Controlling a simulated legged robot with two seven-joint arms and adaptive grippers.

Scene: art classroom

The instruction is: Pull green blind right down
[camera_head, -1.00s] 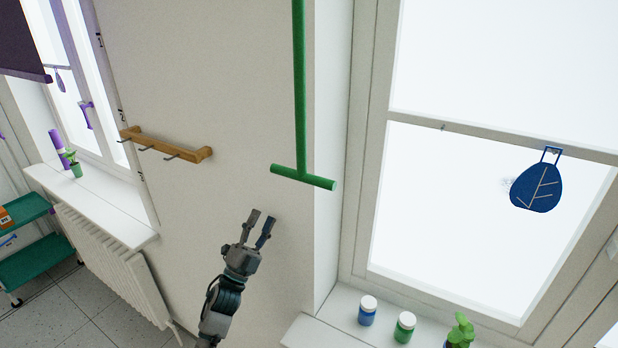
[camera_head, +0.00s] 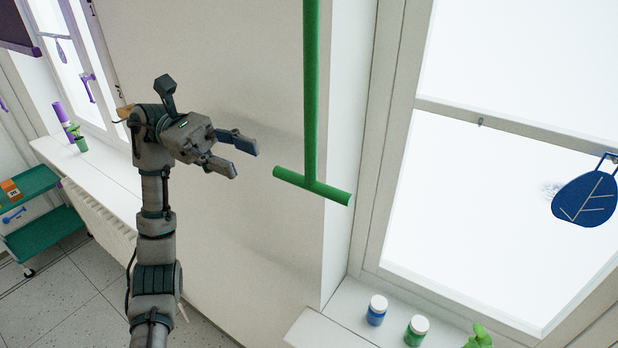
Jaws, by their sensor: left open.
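A green T-shaped pull handle (camera_head: 311,110) hangs down from above in the middle of the head view. Its crossbar (camera_head: 325,190) is at the lower end, in front of the wall by the right window. The green blind itself is out of view above. My left gripper (camera_head: 247,158) is open and empty, to the left of the green rod and a little above the crossbar's height in the picture. Its fingers point right toward the rod, with a gap between. My right gripper is not in view.
The right window has a sill (camera_head: 335,315) with a blue jar (camera_head: 376,312), a green jar (camera_head: 416,331) and a plant. A blue leaf tag (camera_head: 586,199) hangs at the window. A dark purple blind (camera_head: 18,30) and a teal cart (camera_head: 40,225) are at left.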

